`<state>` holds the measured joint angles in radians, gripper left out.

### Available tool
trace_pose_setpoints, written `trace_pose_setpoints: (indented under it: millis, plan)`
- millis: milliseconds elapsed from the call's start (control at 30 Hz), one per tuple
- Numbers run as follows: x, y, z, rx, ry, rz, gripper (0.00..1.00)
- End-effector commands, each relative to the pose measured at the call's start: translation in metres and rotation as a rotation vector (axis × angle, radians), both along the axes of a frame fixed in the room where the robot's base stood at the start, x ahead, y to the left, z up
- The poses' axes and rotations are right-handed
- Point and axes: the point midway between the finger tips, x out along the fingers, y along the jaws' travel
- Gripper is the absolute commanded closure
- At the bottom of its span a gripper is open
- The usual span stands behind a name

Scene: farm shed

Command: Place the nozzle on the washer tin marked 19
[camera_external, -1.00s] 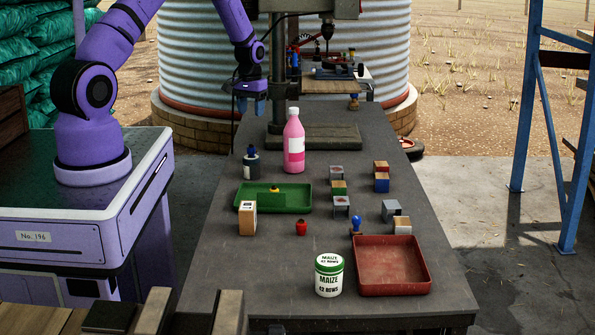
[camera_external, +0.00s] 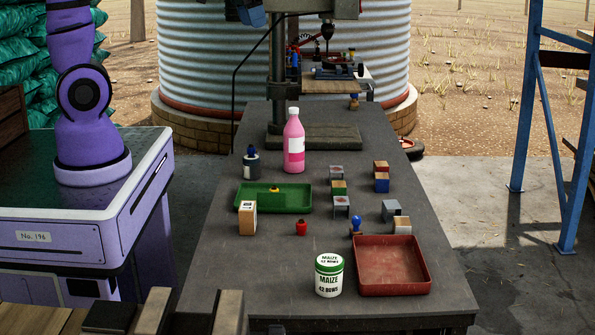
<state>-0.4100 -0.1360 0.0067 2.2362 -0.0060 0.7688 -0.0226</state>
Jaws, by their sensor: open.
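A pink bottle (camera_external: 294,145) and a dark bottle (camera_external: 251,163) stand behind the green tray. A maize jar (camera_external: 329,280) and a red tray (camera_external: 365,287) are at the front. A drill press column (camera_external: 278,80) rises at the back. The left front table is clear.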

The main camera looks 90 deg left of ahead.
Motion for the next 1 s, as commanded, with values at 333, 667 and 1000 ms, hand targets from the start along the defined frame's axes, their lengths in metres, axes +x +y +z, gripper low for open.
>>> trace_pose_setpoints:
  millis: [333, 667, 1000]
  plan:
    - [-0.084, -0.107, 0.043, 0.039, -0.101, -0.240, 0.45]
    - [-0.158, -0.156, 0.044, 0.055, -0.172, -0.413, 0.45]
    - [-0.170, -0.162, 0.042, 0.057, -0.183, -0.441, 0.45]
